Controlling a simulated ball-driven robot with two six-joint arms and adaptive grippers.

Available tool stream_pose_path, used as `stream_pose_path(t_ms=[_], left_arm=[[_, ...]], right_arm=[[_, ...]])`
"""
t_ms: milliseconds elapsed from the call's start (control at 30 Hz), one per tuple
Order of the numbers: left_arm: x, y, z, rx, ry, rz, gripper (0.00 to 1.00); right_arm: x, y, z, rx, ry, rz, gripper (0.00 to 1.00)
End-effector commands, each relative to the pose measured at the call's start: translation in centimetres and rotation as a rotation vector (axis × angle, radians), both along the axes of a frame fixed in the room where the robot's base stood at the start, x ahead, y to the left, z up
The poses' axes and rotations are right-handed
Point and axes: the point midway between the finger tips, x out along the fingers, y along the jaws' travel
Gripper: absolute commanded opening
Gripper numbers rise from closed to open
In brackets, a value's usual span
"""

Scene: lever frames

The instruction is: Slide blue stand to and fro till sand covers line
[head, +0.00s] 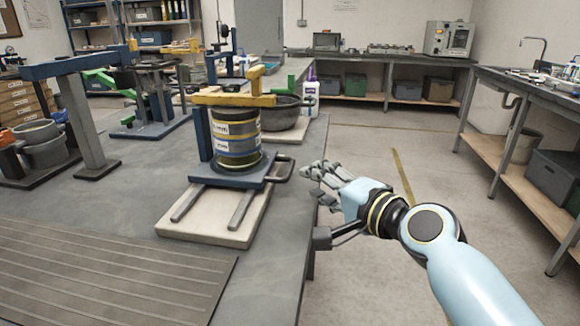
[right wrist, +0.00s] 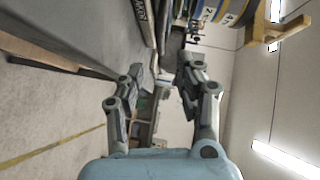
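The blue stand (head: 232,177) is a flat blue platform with an upright post, resting across two grey rails on a pale base board (head: 207,225). A dark loop handle (head: 281,167) sticks out from its right side. I cannot make out sand or a line. My right gripper (head: 318,182) is open and empty, just right of the handle and apart from it. My left gripper is out of view.
A dark pan (head: 284,117) and a white bottle (head: 311,97) stand behind the stand. Another blue frame (head: 92,110) stands at the left. A ribbed mat (head: 100,275) lies at the front left. The bench's right edge is beside my gripper, with open floor beyond.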

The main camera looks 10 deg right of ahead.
Motion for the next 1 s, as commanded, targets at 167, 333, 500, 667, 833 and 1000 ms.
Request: stream_pose_path(t_ms=[167, 333, 500, 667, 833, 1000], left_arm=[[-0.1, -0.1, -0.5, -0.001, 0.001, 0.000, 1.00], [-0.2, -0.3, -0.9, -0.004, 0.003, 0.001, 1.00], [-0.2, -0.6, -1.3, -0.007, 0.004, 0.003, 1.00], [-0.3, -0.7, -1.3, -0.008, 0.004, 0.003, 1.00], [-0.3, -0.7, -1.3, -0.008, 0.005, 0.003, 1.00], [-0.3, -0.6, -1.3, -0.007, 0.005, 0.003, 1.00]], right_arm=[[3.4, 1.4, -0.5, 0.004, -0.001, 0.001, 0.35], [6.3, 2.6, -1.0, 0.001, 0.000, 0.002, 0.35], [8.0, 3.2, -1.3, 0.000, -0.001, 0.000, 0.35], [8.6, 3.4, -1.3, -0.001, -0.001, 0.000, 0.35], [8.5, 3.4, -1.3, -0.001, -0.001, 0.000, 0.35], [8.5, 3.4, -1.3, -0.001, -0.001, 0.000, 0.17]])
